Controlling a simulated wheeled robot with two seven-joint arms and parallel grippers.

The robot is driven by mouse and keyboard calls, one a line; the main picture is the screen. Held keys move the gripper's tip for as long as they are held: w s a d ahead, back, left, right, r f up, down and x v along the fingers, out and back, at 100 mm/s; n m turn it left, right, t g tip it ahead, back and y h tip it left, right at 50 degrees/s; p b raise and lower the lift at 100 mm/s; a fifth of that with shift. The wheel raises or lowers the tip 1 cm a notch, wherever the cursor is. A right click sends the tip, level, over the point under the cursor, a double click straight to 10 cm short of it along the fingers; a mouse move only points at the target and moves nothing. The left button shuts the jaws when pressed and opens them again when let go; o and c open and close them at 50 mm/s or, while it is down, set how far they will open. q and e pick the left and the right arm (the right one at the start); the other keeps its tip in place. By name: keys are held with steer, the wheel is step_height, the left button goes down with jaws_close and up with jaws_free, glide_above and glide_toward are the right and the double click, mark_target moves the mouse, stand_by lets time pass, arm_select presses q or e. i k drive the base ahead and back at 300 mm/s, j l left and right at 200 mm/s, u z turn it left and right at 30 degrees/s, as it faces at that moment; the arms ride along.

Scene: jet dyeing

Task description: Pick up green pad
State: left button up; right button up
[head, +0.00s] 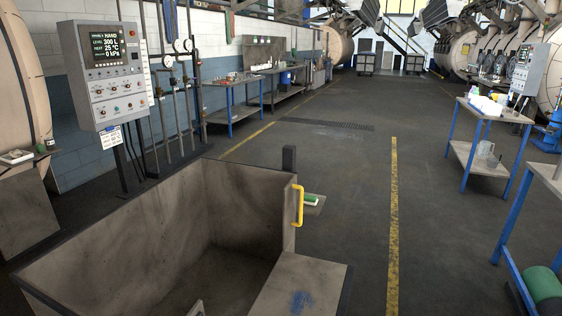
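The deep metal bin (235,200) fills the lower left. A control panel (104,72) stands behind it. The floor (350,230) right of the bin is clear.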

mark_target(308, 199)
steer(key=i+l+u, duration=0.4)
steer(key=l, duration=0.25)
steer(key=i+l+u, duration=0.45)
steer(key=l, duration=0.3)
steer(key=l+u, duration=0.2)
steer(key=l, duration=0.2)
steer(key=i+l+u, duration=0.2)
steer(key=l, duration=0.25)
steer(key=l+u, duration=0.2)
steer(key=l, duration=0.2)
